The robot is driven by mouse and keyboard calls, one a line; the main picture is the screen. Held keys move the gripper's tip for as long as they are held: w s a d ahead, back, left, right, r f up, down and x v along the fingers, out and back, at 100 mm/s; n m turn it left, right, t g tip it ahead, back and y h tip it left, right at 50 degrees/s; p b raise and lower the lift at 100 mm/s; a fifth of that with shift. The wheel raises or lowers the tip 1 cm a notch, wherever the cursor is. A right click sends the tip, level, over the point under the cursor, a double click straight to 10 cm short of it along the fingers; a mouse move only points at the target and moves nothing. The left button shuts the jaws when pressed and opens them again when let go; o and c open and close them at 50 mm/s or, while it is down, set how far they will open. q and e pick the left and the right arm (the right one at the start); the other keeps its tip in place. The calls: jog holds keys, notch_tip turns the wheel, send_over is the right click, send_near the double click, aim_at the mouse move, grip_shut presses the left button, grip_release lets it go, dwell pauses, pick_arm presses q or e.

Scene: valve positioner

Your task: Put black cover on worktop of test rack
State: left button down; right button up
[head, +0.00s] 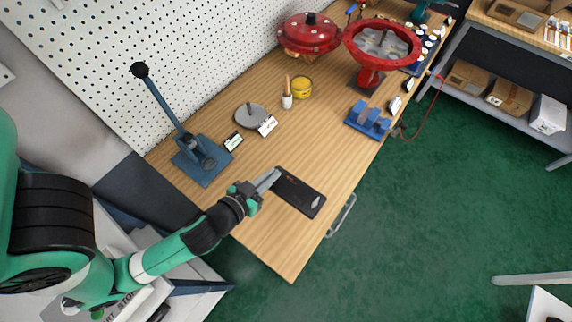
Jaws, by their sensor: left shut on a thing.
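A flat, dark rectangular piece, which I take to be the black cover (295,190), is at the near end of the wooden worktop (290,245). A small pale tag (315,202) shows at its right end. My left gripper (271,177) reaches in from the left, and its grey fingers are shut at the left end of the black cover. The fingers partly hide that end. I cannot tell whether the cover lies flat on the wood or sits slightly above it. My right gripper is not in view.
A blue lever press (200,160) stands left on the worktop. A grey disc (250,116), a yellow round part (301,87), a blue block fixture (368,120) and red valve parts (382,42) stand farther back. A white pegboard (200,45) borders the back. Bare wood surrounds the cover.

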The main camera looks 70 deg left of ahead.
pick_arm(q)
jog(key=w+a+f, duration=0.2)
jog(key=a, duration=0.1)
jog(key=w+a+f+b, duration=0.1)
jog(key=w+a+f, duration=0.1)
jog(key=a+f, duration=0.1)
jog(key=w+a+f+b, duration=0.1)
jog(key=w+a+f, duration=0.1)
jog(key=a+f, duration=0.1)
jog(key=shift+a, duration=0.1)
jog(key=shift+w+a+f+b, duration=0.1)
jog(key=shift+a+f+b, duration=0.1)
jog(key=shift+f+b, duration=0.65)
jog(key=shift+w+a+f+b, duration=0.15)
jog(key=shift+f+b, duration=0.25)
jog(key=shift+f, duration=0.75)
jog(key=shift+f, duration=0.15)
jog(key=c, duration=1)
grip_release()
